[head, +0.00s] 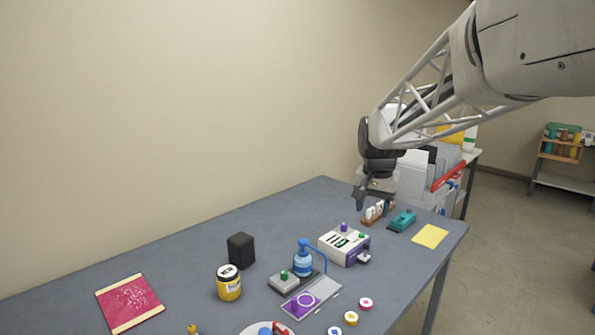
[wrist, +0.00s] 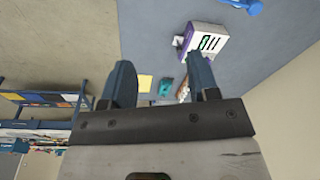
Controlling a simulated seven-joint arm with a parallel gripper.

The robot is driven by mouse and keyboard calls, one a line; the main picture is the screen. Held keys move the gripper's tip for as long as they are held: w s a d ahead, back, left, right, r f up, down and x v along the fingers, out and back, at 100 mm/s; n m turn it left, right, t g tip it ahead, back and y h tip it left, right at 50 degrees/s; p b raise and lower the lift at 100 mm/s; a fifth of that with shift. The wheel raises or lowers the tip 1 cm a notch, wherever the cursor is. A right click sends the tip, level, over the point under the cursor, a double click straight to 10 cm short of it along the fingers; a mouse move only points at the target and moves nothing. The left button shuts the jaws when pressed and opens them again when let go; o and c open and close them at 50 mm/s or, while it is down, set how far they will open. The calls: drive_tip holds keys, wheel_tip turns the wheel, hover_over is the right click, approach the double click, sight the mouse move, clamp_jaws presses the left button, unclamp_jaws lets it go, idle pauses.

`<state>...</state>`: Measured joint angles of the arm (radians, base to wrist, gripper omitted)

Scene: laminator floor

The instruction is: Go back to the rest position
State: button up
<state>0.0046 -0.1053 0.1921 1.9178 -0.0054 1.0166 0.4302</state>
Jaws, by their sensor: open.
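My gripper (head: 374,197) hangs above the far right part of the blue-grey table (head: 200,246), at the end of my arm coming in from the upper right. In the wrist view its two dark fingers (wrist: 162,88) are apart with nothing held between them. Below it in the head view stand a small wooden holder with white pieces (head: 377,212) and a teal device (head: 402,221). My gripper looks clear of them, though the exact gap is hard to tell.
A yellow sheet (head: 430,236) lies near the right edge. A red mat (head: 129,302) lies at left.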

drive_tip(key=s+f+n, duration=0.2)
drive_tip(key=s+f, duration=0.1)
drive_tip(key=s, duration=1.4)
drive_tip(key=s+f+n+t, duration=0.1)
drive_tip(key=s+f+n, duration=0.1)
drive_tip(key=s, duration=1.6)
drive_tip(key=shift+s+f+n, duration=0.3)
drive_tip(key=shift+f+n, duration=0.1)
drive_tip(key=shift+f, duration=0.1)
